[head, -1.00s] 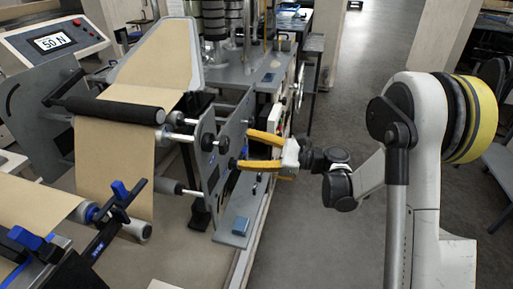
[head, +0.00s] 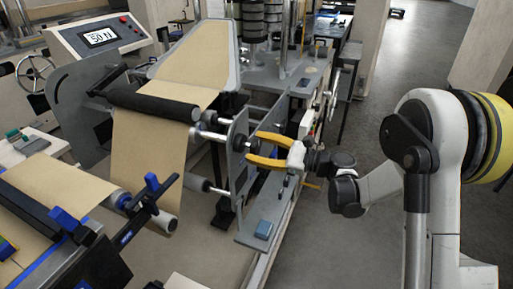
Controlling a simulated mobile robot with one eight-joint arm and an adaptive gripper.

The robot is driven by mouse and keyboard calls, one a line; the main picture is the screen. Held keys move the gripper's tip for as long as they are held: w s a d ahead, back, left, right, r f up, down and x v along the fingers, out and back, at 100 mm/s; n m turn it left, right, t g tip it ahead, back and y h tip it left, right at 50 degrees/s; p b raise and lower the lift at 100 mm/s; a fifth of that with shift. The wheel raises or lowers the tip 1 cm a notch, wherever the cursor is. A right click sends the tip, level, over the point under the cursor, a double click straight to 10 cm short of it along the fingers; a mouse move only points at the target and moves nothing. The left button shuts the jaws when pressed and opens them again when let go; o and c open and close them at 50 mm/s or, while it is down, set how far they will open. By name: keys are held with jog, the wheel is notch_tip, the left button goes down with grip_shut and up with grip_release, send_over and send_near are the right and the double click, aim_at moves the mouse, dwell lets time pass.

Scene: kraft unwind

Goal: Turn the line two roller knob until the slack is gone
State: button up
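The brown kraft web (head: 150,145) runs over a black roller (head: 150,104) and hangs down below it in a flat sheet. Dark round knobs sit at the grey side plate (head: 238,180), at the right ends of the rollers. One dark knob (head: 238,143) is just left of my gripper's fingertips. My gripper (head: 252,147) has two yellow fingers spread apart, pointing left at this knob. The fingers look open and empty. I cannot tell whether the tips touch the knob. No label marks which roller is line two.
A lower roller with blue clamps (head: 152,183) and a dark bar is at front left. The floor aisle (head: 385,75) at right is clear.

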jog(key=c, duration=0.6)
jog(key=shift+o, duration=0.2)
jog(key=m+b, duration=0.1)
jog(key=m, duration=0.4)
jog(key=m+b, duration=0.1)
jog(key=m, duration=0.3)
jog(key=shift+m, duration=0.3)
jog(key=o, duration=1.2)
jog(key=shift+d, duration=0.1)
jog(key=shift+b+v, duration=0.55)
jog(key=shift+v, duration=2.95)
jog(key=shift+r, duration=0.1)
